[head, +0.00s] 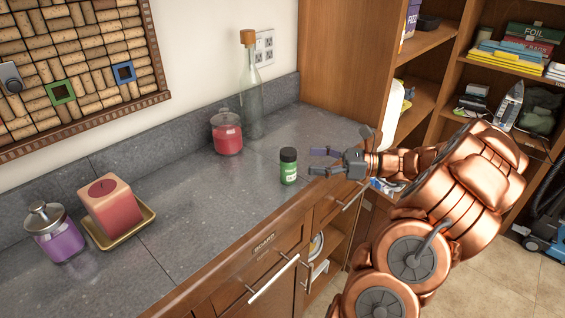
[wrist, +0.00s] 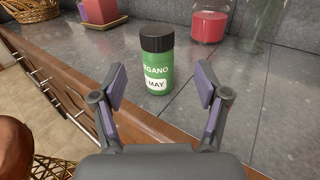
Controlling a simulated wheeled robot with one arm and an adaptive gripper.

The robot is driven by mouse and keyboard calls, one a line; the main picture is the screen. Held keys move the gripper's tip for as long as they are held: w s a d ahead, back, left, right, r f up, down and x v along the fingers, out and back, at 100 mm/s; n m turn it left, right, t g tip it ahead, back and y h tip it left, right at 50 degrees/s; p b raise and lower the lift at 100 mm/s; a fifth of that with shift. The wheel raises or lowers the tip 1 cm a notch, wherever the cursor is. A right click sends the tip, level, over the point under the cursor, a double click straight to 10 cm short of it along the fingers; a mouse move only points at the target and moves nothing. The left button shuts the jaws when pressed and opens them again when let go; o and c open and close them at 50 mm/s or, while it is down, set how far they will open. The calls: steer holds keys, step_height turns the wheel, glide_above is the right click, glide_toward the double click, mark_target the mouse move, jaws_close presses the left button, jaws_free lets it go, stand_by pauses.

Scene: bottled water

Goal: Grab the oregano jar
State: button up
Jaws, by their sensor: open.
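The oregano jar (head: 288,167) is small and green with a black lid. It stands upright on the grey counter near its front edge. In the wrist view the jar (wrist: 157,62) shows its label, partly readable as "GANO" and "MAY". My gripper (head: 325,161) is open and empty, just to the right of the jar in the head view. In the wrist view the two fingers of my gripper (wrist: 160,88) are spread apart, with the jar ahead of them, centred in the gap and not touching either finger.
A red candle jar (head: 227,133) and a glass bottle (head: 251,100) stand behind the jar. A square red candle (head: 110,207) on a tray and a purple jar (head: 54,232) are at the left. The counter (head: 200,215) between is clear. Wooden shelves (head: 425,45) rise at the right.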

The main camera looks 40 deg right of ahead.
mark_target(290, 159)
steer(key=shift+p+x, duration=0.65)
steer(key=shift+x, duration=2.95)
steer(key=shift+s, duration=0.15)
steer(key=c, duration=1.3)
